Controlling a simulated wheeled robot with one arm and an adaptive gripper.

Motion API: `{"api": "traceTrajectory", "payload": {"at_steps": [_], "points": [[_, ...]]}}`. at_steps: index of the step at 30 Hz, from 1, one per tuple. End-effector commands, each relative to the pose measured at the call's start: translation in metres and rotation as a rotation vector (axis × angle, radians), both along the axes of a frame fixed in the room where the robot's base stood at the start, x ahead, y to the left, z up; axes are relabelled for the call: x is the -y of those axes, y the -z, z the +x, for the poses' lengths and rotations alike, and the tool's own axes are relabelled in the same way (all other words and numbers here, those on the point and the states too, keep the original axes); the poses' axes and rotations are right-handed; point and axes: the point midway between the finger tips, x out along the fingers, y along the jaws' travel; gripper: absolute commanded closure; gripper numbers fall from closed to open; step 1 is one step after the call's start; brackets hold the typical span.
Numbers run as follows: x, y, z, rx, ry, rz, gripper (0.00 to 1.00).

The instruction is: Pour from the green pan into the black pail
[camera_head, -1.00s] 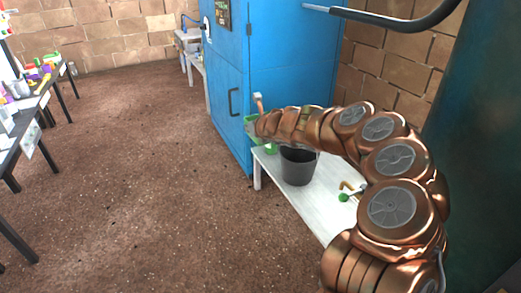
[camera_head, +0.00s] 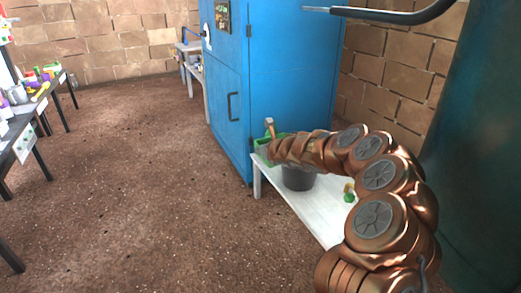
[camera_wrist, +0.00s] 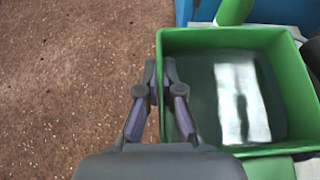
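The green pan (camera_wrist: 288,95) is a square, open container in the wrist view. A glossy dark surface with a white reflection shows inside it. In the head view the green pan (camera_head: 262,150) is partly hidden behind my arm, at the far end of the white bench. My gripper (camera_wrist: 160,72) has its fingertips close together on either side of the pan's left wall and looks shut on it. I cannot tell whether the pan touches the bench. The black pail (camera_head: 298,180) stands on the bench below my arm, its top hidden by the arm.
The white bench (camera_head: 307,206) carries small green and brown things (camera_head: 350,191) nearer me. A blue cabinet (camera_head: 290,75) stands behind it. Dark tables (camera_head: 30,130) with colourful items stand at the left. The brown floor between is clear.

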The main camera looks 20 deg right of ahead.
Motion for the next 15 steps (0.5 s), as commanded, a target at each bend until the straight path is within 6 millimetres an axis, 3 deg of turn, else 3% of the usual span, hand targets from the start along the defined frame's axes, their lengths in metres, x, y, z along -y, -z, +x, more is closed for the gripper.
{"api": "traceTrajectory", "payload": {"at_steps": [15], "points": [[0.001,0.014,0.0,0.002,0.0,0.001,1.0]]}}
